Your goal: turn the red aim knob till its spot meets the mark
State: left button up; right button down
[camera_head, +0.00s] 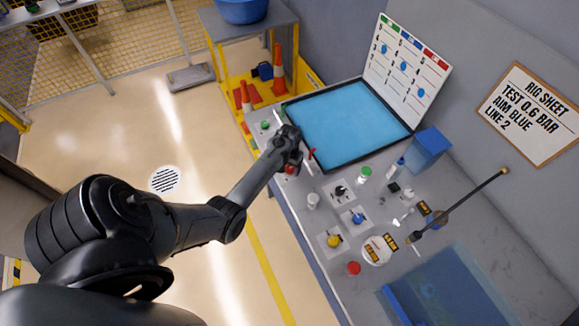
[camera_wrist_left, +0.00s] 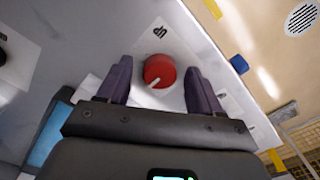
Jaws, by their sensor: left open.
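The red aim knob (camera_wrist_left: 159,71) sits on a white plate (camera_wrist_left: 151,103) in the left wrist view. A short pale line shows on the knob's face, on the side nearer my palm. Dark lettering is printed on the plate beyond the knob. My left gripper (camera_wrist_left: 160,75) is open, with one finger on each side of the knob and a visible gap to each. In the head view, the left gripper (camera_head: 294,162) is over the near bench edge and hides most of the red knob (camera_head: 290,170). The mark is not clear. My right gripper is not in view.
A rig sheet (camera_head: 532,112) hangs on the wall.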

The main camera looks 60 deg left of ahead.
aim_at(290, 168)
pick_arm(q)
jog(key=c, duration=1.1)
jog(key=shift+o, duration=0.2)
jog(key=shift+r+n+p, duration=0.2)
jog(key=shift+n+p, duration=0.1)
jog(key=shift+p, duration=0.15)
jog(key=shift+n+p, duration=1)
jog(key=shift+n, duration=0.2)
jog(key=shift+f+n, duration=0.2)
jog(key=shift+n, duration=0.6)
jog(key=o, duration=1.1)
jog(key=shift+c, duration=0.2)
notch_tip(290, 168, up, 11)
jog(key=shift+p, duration=0.35)
